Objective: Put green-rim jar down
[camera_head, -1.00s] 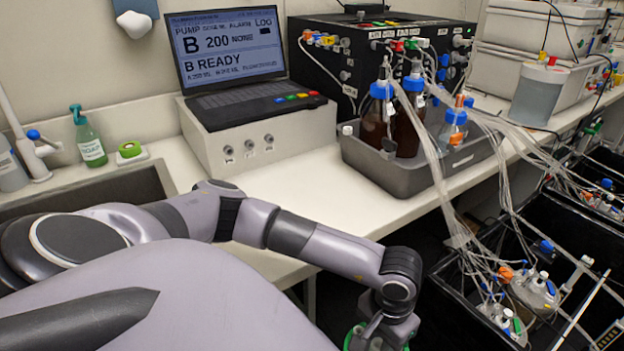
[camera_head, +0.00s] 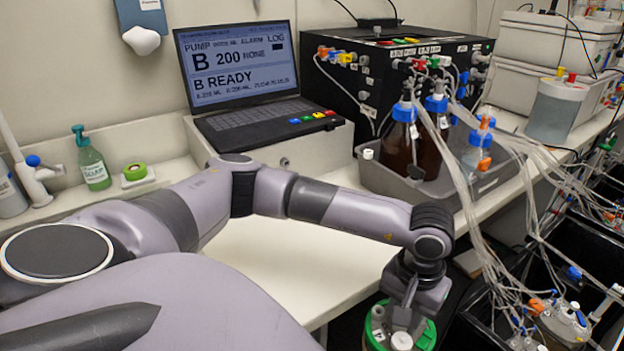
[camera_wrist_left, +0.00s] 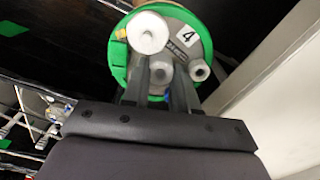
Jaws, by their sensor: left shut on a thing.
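The green-rim jar (camera_head: 377,330) is at the bottom of the head view, cut off by the picture edge, just off the front edge of the white bench. In the left wrist view the jar's grey lid with its green rim (camera_wrist_left: 118,62), white caps and a label "4" faces the camera. My left gripper (camera_wrist_left: 168,80) is at the lid, its fingers shut on a part of the jar's top; the exact grip point is partly hidden. In the head view my left gripper (camera_head: 405,315) is above the jar. My right gripper is not in view.
The white bench (camera_head: 290,265) has a clear stretch in front of the laptop (camera_head: 245,75). A grey tray (camera_head: 395,183) with bottles stands at its back right. Tubes run down to black bins (camera_head: 580,238) at the right, holding other jars (camera_head: 565,325).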

